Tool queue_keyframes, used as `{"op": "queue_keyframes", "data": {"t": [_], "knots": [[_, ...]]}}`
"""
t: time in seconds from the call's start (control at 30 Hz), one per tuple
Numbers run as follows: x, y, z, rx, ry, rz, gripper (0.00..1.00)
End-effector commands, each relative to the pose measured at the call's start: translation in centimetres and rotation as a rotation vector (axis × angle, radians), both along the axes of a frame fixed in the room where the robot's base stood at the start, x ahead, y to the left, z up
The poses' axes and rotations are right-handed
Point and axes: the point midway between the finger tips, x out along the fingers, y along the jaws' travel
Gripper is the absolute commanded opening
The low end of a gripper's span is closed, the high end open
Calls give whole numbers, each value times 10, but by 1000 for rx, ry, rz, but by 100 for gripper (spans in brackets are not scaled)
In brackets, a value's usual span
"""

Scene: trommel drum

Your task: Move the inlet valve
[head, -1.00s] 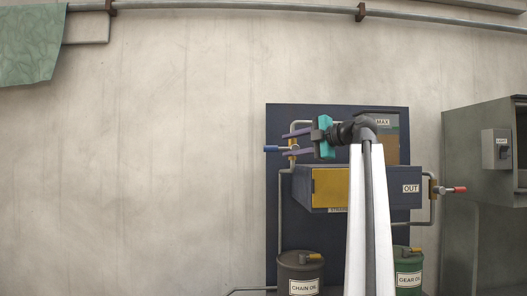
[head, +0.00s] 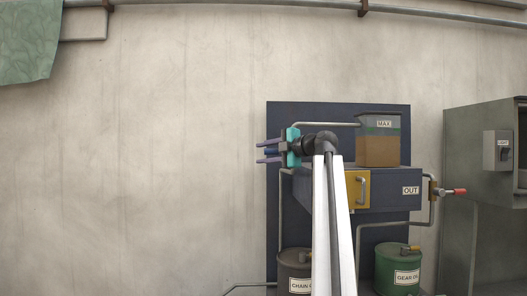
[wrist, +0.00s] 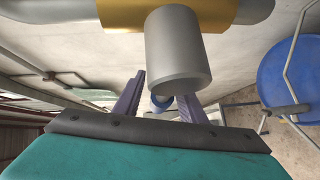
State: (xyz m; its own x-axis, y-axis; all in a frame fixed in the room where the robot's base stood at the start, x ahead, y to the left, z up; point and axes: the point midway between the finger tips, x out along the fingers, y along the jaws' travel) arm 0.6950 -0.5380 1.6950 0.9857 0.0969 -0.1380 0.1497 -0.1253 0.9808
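The inlet valve has a brass body (wrist: 160,12) and a grey stem (wrist: 180,50) in the wrist view, close in front of the camera. A small blue part (wrist: 161,102), which looks like its lever, shows beyond the stem. In the head view its blue lever (head: 271,151) shows between the fingers, pointing left. My gripper (head: 266,151) is at the valve, with purple fingers spread on both sides of the lever and gaps visible in the wrist view (wrist: 160,92). It is open. My gripper hides the valve body in the head view.
Oil cans (head: 398,268) stand below. A grey cabinet (head: 475,150) is right.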

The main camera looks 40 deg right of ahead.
Motion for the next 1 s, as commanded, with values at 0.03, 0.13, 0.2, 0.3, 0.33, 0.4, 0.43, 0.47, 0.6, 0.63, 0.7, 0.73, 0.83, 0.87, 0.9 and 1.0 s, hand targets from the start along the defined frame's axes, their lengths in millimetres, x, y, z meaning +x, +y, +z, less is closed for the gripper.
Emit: {"op": "queue_keyframes", "data": {"t": [0.03,0.13,0.2,0.3,0.33,0.4,0.43,0.47,0.6,0.63,0.7,0.73,0.83,0.87,0.9,1.0], "knots": [[2,0,0,0,0,0,37],[3,0,0,0,0,-1,37],[3,0,-1,0,0,-1,37],[3,0,-1,0,0,-1,37],[3,0,-1,0,0,-1,37],[3,0,-1,0,0,-1,29],[3,0,-1,0,0,-1,24],[3,0,-1,0,0,-1,19],[3,-1,-1,0,0,-1,0],[3,-1,-1,0,0,-1,0],[3,-1,-1,0,0,-2,0],[1,1,-1,0,-1,-3,0],[2,0,-1,2,-1,-2,0],[1,0,-1,2,-1,-1,0],[1,0,-1,4,-2,-2,0],[-3,-1,-1,10,-7,-1,0]]}}
